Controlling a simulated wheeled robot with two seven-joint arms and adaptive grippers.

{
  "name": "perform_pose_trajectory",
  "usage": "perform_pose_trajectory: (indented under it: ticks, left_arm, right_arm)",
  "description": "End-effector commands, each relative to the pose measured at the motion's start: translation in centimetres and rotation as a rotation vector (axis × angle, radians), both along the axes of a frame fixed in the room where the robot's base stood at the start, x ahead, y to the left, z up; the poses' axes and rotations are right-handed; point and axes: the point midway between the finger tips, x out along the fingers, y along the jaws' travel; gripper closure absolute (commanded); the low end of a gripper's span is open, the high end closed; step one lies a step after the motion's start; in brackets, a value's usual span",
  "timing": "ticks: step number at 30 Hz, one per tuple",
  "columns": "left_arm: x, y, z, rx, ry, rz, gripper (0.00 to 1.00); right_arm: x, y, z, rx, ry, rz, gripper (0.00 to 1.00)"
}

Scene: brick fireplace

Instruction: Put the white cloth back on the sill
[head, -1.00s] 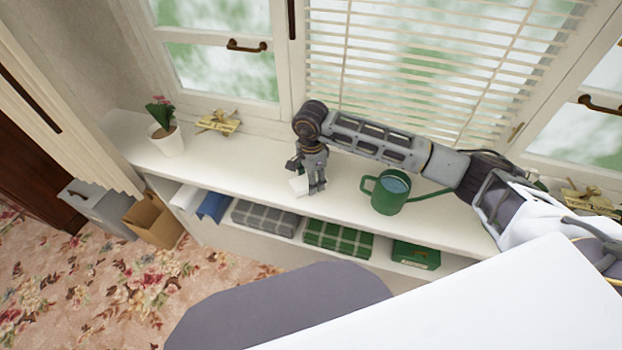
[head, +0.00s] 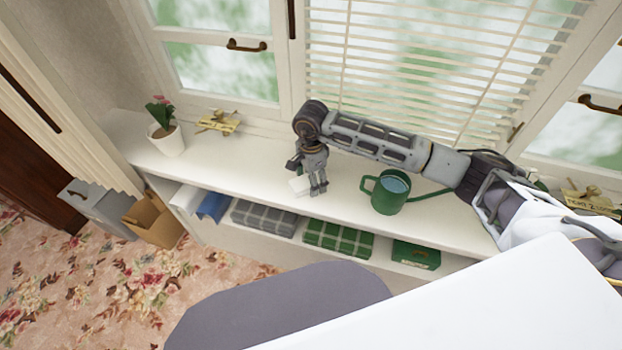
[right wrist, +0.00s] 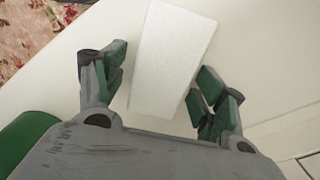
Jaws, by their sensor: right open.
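The white cloth (head: 298,186) is a small pale rectangle that appears to lie flat on the white sill (head: 245,165), just left of my right gripper (head: 318,192). In the right wrist view the cloth (right wrist: 170,55) shows as a textured white strip reaching between and beyond the fingers of my right gripper (right wrist: 163,85). The fingers are apart, one on each side of the cloth, with a visible gap on the right side. My left gripper is not in view.
A green watering can (head: 388,191) stands right of my gripper, its spout under my arm. A potted plant (head: 166,139) and a small yellowish object (head: 218,122) are at the left. Folded blankets (head: 338,238) lie on the shelf below. The window blind (head: 420,70) is behind.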

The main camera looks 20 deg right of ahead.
Motion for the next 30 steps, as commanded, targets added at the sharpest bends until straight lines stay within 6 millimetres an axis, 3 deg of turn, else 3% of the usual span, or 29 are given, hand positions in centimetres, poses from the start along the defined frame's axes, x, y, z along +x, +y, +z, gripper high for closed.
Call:
perform_pose_trajectory:
  ticks: [5, 11, 21, 30]
  left_arm:
    - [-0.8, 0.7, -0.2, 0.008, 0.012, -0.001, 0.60]
    - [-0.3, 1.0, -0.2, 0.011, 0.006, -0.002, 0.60]
    - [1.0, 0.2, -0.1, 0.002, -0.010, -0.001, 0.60]
    - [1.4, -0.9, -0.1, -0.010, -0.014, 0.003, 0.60]
  right_arm:
    - [0.1, 0.0, 1.5, -0.001, -0.002, 0.000, 0.29]
    - [0.1, 0.0, 4.3, 0.001, -0.004, 0.000, 0.29]
    - [0.1, 0.0, 9.3, 0.000, -0.002, 0.000, 0.29]
    - [0.0, 0.0, 11.9, -0.001, -0.001, 0.000, 0.29]
